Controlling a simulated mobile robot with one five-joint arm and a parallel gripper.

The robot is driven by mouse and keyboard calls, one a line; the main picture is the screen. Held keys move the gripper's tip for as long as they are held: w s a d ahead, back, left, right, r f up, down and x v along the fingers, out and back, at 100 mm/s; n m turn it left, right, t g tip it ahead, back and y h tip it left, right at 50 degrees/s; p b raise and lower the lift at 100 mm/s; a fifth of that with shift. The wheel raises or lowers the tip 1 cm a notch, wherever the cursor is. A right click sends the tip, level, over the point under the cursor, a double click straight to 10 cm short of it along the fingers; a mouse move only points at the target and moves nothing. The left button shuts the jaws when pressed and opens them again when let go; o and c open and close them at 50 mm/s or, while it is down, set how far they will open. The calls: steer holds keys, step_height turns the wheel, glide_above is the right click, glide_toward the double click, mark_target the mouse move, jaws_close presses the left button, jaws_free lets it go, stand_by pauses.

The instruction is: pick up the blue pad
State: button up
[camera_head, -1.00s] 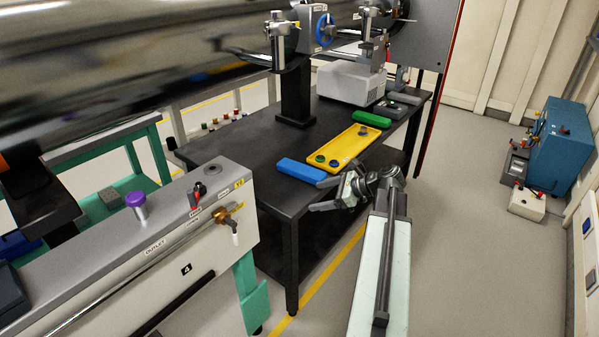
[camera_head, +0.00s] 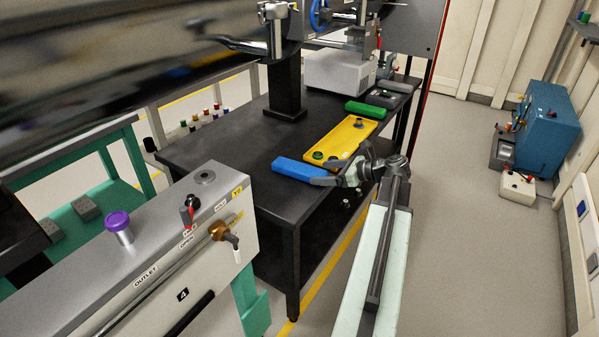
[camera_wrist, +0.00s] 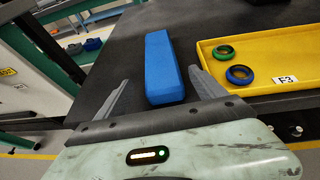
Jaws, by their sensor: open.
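The blue pad (camera_head: 299,169) is a long bar lying on the black table (camera_head: 232,150) near its front edge, left of the yellow tray. In the wrist view the blue pad (camera_wrist: 162,70) lies lengthwise ahead, its near end between my two spread fingers. My gripper (camera_wrist: 157,88) is open and empty, with a finger on each side of the pad; the right finger is closer to it. In the head view my gripper (camera_head: 322,180) is at the table's front edge by the pad's right end. Whether a finger touches the pad cannot be told.
The yellow tray (camera_wrist: 262,78) with green and blue rings sits just right of my right finger. A green pad (camera_head: 365,109) lies farther back. A grey bench with a purple knob (camera_head: 117,221) stands at front left.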

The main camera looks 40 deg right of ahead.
mark_target(314, 171)
steer(key=b+x, duration=0.1)
steer(key=x, duration=0.5)
steer(key=shift+d+b, duration=0.2)
steer(key=shift+b, duration=0.1)
steer(key=shift+r, duration=0.15)
jaws_close()
steer(key=shift+r, duration=0.1)
step_height(314, 171, up, 4)
steer(key=p, duration=0.4)
steer(key=shift+f, duration=0.2)
steer(key=s+d+r+p, duration=0.1)
steer(key=s+d, duration=1)
steer(key=shift+s, duration=0.3)
